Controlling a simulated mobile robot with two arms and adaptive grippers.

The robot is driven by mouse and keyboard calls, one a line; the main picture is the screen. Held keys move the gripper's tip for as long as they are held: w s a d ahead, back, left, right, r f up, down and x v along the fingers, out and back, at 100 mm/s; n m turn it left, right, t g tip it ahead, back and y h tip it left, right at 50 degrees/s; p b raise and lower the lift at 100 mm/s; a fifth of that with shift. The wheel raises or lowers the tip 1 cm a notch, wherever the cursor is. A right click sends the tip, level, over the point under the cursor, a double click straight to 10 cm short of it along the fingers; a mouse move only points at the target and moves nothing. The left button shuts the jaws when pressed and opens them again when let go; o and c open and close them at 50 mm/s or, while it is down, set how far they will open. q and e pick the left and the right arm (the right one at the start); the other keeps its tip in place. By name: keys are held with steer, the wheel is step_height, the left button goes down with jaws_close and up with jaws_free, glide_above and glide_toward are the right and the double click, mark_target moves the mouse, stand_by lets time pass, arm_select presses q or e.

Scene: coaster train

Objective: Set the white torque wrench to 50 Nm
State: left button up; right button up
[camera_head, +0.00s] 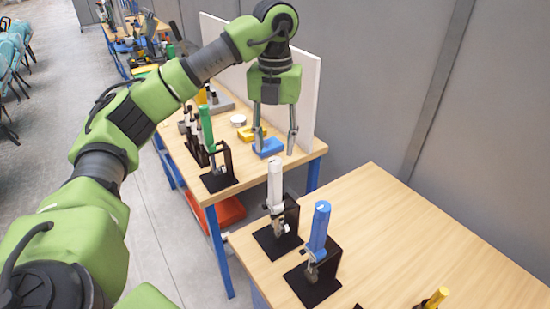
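The white torque wrench (275,186) stands upright in a black holder (279,243) at the left corner of the near wooden table. Its scale is too small to read. My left gripper (275,143) hangs pointing down over the far workbench, behind and above the white wrench and apart from it. Its two fingers are spread, one on each side of a small blue object (268,147) on that bench. I cannot tell whether they touch it. My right gripper is not in view.
A blue-handled wrench (319,228) stands in a black holder right beside the white one. A yellow-tipped tool (437,297) is at the bottom right. A green-handled wrench (206,130) stands on the far workbench (245,178). The near table's right part (430,235) is clear.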

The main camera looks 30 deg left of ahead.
mark_target(275, 160)
arm_select(q)
steer(key=shift+f, duration=2.3)
steer(key=shift+c, duration=0.3)
steer(key=c, duration=1)
